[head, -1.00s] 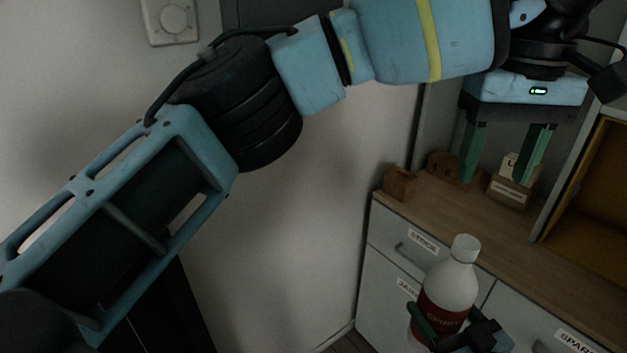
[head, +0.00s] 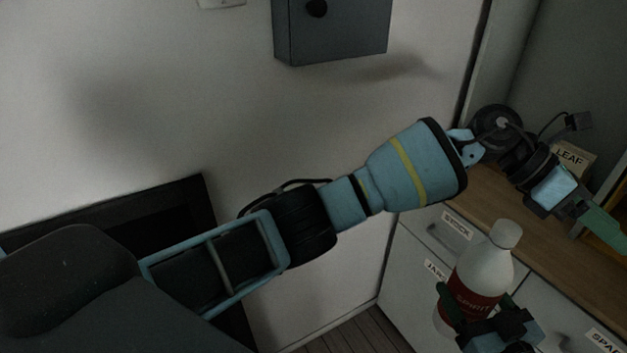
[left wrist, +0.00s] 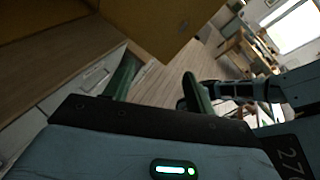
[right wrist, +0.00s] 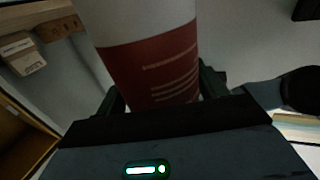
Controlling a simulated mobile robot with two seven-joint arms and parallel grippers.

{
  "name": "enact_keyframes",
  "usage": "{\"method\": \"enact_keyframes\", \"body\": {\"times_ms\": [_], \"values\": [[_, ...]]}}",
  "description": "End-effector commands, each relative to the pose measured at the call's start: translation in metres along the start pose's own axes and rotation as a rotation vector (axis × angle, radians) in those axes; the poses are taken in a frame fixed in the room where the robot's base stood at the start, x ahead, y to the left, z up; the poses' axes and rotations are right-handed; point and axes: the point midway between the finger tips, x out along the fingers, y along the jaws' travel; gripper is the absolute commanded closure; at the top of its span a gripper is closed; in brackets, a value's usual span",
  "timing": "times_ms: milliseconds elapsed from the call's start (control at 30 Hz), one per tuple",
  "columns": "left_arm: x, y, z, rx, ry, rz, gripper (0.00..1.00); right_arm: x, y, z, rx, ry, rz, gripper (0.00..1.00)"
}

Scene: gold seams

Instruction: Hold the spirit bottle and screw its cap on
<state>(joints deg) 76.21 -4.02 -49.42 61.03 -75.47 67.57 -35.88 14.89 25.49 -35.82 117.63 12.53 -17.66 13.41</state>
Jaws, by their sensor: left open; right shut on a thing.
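The spirit bottle (head: 487,266) is white with a red label and stands nearly upright, slightly tilted, in the head view. A white cap-like top (head: 506,234) shows at its upper end; I cannot tell how tightly it sits. My right gripper (head: 476,303) is shut on the bottle around the red label. The bottle (right wrist: 150,60) fills the middle of the right wrist view, its top out of frame. My left gripper (head: 603,226) is to the right of and above the bottle, apart from it. In the left wrist view its fingers (left wrist: 158,88) are open with nothing between them.
A wooden counter (head: 545,232) over labelled drawers (head: 428,237) lies behind the bottle. A block marked LEAF (head: 572,158) stands at the back, close to my left wrist. A dark grey box (head: 332,28) hangs on the wall. An ochre panel (left wrist: 150,25) is near my left gripper.

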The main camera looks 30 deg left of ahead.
Motion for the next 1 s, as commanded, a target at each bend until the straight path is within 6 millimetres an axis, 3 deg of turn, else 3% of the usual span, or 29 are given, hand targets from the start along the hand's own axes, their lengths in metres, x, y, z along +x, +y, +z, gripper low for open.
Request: {"method": "enact_keyframes", "body": {"times_ms": [267,467,600,767,1000], "values": [[-0.011,0.059,-0.039,-0.621,-0.434,0.029,0.44,0.000,0.000,-0.004,-0.002,0.009,-0.001,0.93],[-0.032,0.100,-0.092,-1.039,-0.739,0.014,0.44,0.000,0.000,-0.004,-0.002,0.010,-0.001,0.93],[-0.049,0.118,-0.139,-1.281,-0.942,-0.016,0.44,0.000,0.000,-0.004,-0.002,0.009,-0.001,0.93],[-0.068,0.123,-0.196,-1.494,-1.157,-0.058,0.44,0.000,0.000,-0.004,-0.002,0.010,-0.001,0.93],[-0.093,0.108,-0.282,-1.733,-1.448,-0.110,0.44,0.000,0.000,-0.004,-0.002,0.010,-0.001,0.93]]}}
